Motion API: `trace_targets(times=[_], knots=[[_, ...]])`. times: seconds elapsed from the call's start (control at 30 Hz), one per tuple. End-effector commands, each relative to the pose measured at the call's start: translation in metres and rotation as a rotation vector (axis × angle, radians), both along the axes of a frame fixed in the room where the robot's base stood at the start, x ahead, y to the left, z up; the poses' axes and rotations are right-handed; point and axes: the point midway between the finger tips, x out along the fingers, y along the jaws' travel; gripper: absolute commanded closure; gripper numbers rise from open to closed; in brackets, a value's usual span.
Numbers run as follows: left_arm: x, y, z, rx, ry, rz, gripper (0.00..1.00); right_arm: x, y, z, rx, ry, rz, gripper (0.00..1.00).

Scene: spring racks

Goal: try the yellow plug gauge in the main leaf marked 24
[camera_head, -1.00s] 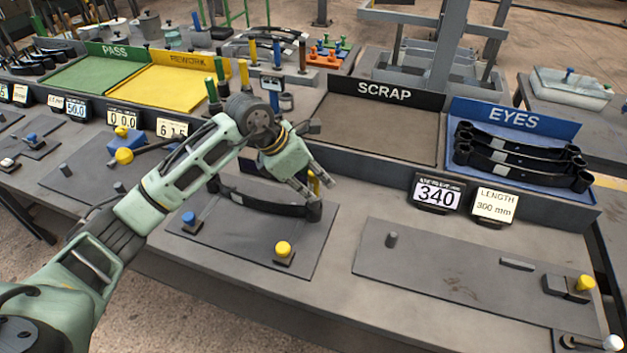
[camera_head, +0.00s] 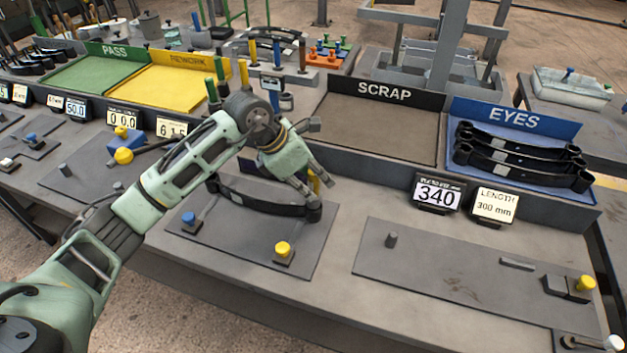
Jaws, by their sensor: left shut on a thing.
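The dark main leaf (camera_head: 262,204) lies on a grey fixture plate (camera_head: 235,240) at the front middle of the bench, with a pale tag near its left part. Its right eye is at the plate's upper right. My left gripper (camera_head: 318,192) points down over that eye, shut on the yellow plug gauge (camera_head: 316,184). Only a strip of the gauge shows between the fingers. Its lower end is hidden, so I cannot tell whether it is inside the eye. No mark 24 is readable. My right gripper is not in view.
Behind are the SCRAP tray (camera_head: 375,130), empty, and the blue EYES tray (camera_head: 540,182) with several dark leaves. Displays reading 340 (camera_head: 436,193) and 300 mm (camera_head: 494,206) stand at the right. Another plate (camera_head: 460,270) has a peg and a yellow knob. Upright coloured gauges stand behind my arm.

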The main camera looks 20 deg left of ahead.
Motion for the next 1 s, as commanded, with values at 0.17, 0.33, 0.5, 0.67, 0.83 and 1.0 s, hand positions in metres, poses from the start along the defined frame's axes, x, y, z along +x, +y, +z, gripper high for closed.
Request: trace_targets(times=[0.17, 0.33, 0.5, 0.67, 0.83, 1.0], knots=[[0.0006, -0.0002, 0.0016, -0.001, -0.004, 0.000, 1.00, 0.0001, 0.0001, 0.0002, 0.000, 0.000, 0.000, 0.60], [0.0010, 0.0000, 0.0013, -0.002, -0.004, 0.000, 1.00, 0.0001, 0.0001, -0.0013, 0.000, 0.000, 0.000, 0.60], [0.0017, 0.0003, 0.0007, -0.001, -0.005, 0.000, 1.00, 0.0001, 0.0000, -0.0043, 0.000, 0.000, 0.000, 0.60], [0.0018, 0.0003, 0.0012, -0.001, -0.005, 0.000, 1.00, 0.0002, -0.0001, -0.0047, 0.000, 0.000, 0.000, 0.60], [0.0018, 0.0002, 0.0013, -0.001, -0.005, 0.001, 1.00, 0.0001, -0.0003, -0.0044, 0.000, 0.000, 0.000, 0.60], [0.0017, 0.0001, 0.0012, -0.001, -0.005, 0.001, 1.00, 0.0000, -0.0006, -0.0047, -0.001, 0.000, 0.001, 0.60]])
